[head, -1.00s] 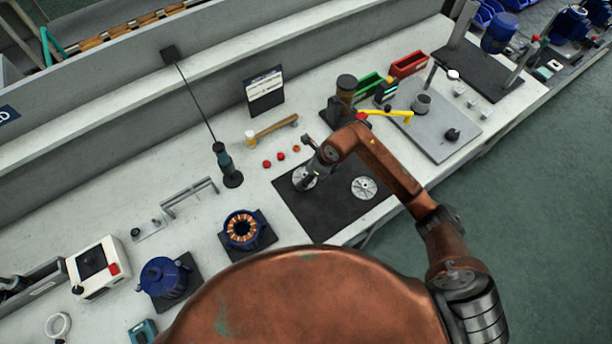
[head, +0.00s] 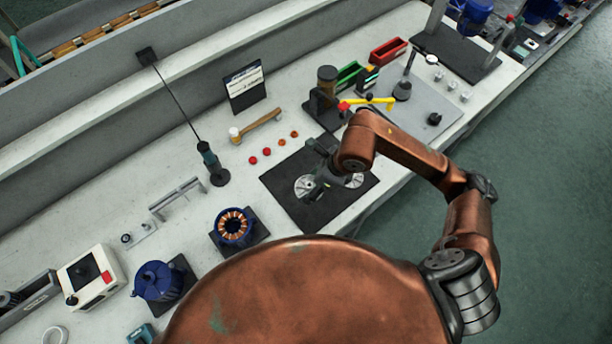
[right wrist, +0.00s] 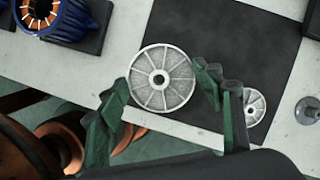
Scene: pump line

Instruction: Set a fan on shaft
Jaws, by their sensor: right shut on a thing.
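Two pale grey spoked fans show near the black mat (head: 318,220). My right gripper (head: 316,180) is shut on one fan (head: 304,187), which also shows between the green fingers (right wrist: 163,82) in the right wrist view as a larger fan (right wrist: 160,90). This fan looks raised over the mat's edge, its face toward the wrist camera. The second fan (head: 354,181) lies on the mat, partly hidden by the arm or a finger. A blue motor housing (head: 157,281) stands on a dark pad at left; I cannot make out a shaft for certain. My left gripper is out of view.
A blue ring with copper windings (head: 233,226) sits left of the mat. Behind the mat are red knobs (head: 266,151), a mallet (head: 258,126) and a hanging screwdriver (head: 210,165). A grey plate with a stand (head: 402,90) is at right. The bench between is partly clear.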

